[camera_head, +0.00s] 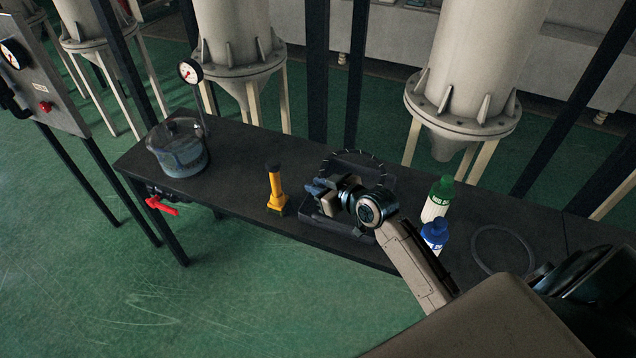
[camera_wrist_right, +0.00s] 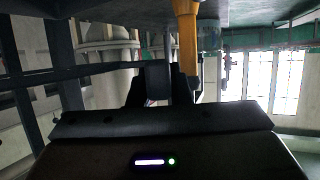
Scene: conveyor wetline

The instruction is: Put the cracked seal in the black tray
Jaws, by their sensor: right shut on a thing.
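My right gripper (camera_head: 316,187) is above the left part of the black tray (camera_head: 345,222), its fingers pointing left. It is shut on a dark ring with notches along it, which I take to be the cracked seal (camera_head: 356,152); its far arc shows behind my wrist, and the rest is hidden. In the right wrist view a dark grey rounded piece of the seal (camera_wrist_right: 158,82) sits between the fingers. The seal appears to be over the tray; I cannot tell whether it touches it. My left gripper is not in view.
A yellow torch (camera_head: 277,190) stands just left of the tray. A glass pot (camera_head: 178,150) is at the bench's left end. A green-capped bottle (camera_head: 437,200), a blue-capped bottle (camera_head: 434,236) and another dark ring (camera_head: 476,247) are to the right.

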